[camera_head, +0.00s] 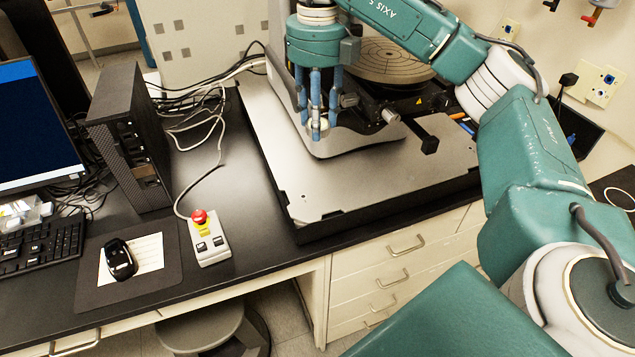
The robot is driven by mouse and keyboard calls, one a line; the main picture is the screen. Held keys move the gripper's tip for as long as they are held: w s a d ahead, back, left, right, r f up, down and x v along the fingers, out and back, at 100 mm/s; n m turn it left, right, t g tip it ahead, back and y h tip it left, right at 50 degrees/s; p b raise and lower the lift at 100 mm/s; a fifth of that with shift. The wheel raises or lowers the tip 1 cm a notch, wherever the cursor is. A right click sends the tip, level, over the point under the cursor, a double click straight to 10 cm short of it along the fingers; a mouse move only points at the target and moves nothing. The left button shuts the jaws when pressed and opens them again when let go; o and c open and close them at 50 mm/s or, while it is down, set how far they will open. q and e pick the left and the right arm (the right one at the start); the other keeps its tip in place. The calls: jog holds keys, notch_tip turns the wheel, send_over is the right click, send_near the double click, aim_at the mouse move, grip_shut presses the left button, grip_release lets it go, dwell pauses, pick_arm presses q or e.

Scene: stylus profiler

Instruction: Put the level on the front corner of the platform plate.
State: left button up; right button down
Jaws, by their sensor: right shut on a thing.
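My right gripper (318,122) comes in from the right and points down, with its blue fingers shut on the level (320,125). The level is a small, pale, round piece between the fingertips, largely hidden by them. The gripper is over the grey metal platform plate (290,160), in front of the profiler's base. I cannot tell whether the level is touching the surface below it. The plate's front corner (302,212) is bare and lies below and to the left of the gripper. My left gripper is not in view.
A control box with a red button (205,236) and a cable are left of the plate. A computer tower (128,135), mouse (120,260) and keyboard (40,245) are farther left.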

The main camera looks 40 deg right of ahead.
send_over(318, 189)
notch_tip(318, 189, down, 12)
jog(key=shift+r, duration=0.1)
notch_tip(318, 189, down, 4)
jog(key=shift+r+p, duration=0.15)
jog(key=shift+p, duration=0.35)
jog(key=shift+f, duration=0.5)
jog(key=shift+f, duration=0.1)
jog(key=c, duration=1.2)
grip_release()
jog(key=shift+o, duration=0.2)
